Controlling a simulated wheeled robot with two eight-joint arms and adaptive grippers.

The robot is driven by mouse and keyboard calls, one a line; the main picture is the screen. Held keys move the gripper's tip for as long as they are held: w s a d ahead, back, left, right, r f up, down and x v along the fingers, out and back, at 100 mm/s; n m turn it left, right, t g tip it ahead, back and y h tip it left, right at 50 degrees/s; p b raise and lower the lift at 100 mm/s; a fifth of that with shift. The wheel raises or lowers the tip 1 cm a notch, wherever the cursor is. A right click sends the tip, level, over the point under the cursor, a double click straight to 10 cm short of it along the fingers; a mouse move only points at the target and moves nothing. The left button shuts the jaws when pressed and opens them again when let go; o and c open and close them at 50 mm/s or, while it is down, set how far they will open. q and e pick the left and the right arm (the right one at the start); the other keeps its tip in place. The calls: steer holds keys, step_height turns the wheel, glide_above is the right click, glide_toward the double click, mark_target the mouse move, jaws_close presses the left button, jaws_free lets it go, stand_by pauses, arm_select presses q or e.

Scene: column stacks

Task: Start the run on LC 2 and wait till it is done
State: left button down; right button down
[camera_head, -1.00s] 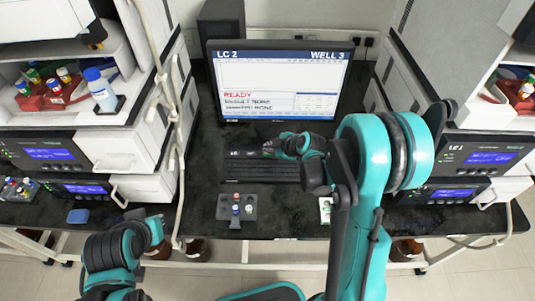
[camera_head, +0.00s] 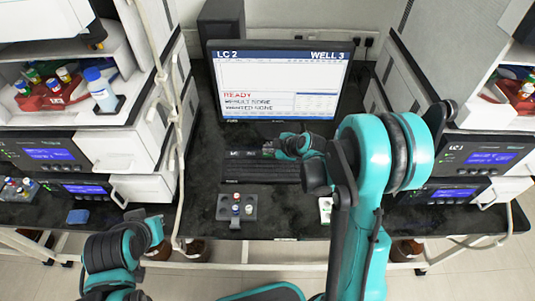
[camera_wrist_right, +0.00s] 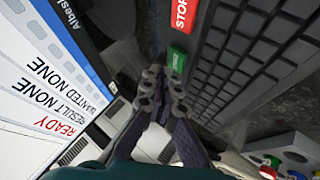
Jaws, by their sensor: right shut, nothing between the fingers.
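The monitor (camera_head: 275,80) reads LC 2 and WELL 3 at the top, with READY in red and two lines ending in NONE. In the right wrist view the green button (camera_wrist_right: 177,58), its label too small to read surely, sits beside the keyboard (camera_wrist_right: 250,60). A red STOP button (camera_wrist_right: 181,14) is just beyond it. My right gripper (camera_wrist_right: 163,76) is shut and empty, its tips close to the green button; contact cannot be told. In the head view my right gripper (camera_head: 270,149) is over the back of the keyboard (camera_head: 258,173).
A dark vial rack (camera_head: 236,208) stands in front of the keyboard. A small white-and-green item (camera_head: 325,208) lies to its right. Instrument stacks with blue displays (camera_head: 52,154) (camera_head: 490,157) flank the bench. A blue-capped bottle (camera_head: 100,90) stands at left.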

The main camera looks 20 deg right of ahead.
mark_target(269, 155)
steer(key=shift+f+b, duration=0.3)
steer(key=shift+f, duration=0.05)
steer(key=shift+f+b, duration=0.4)
steer(key=shift+b, duration=0.05)
stand_by(0.5)
steer(key=shift+r, duration=0.1)
steer(key=shift+r+p, duration=0.6)
steer(key=shift+r, duration=0.15)
step_height(269, 155, up, 5)
steer(key=p, duration=0.4)
stand_by(5.2)
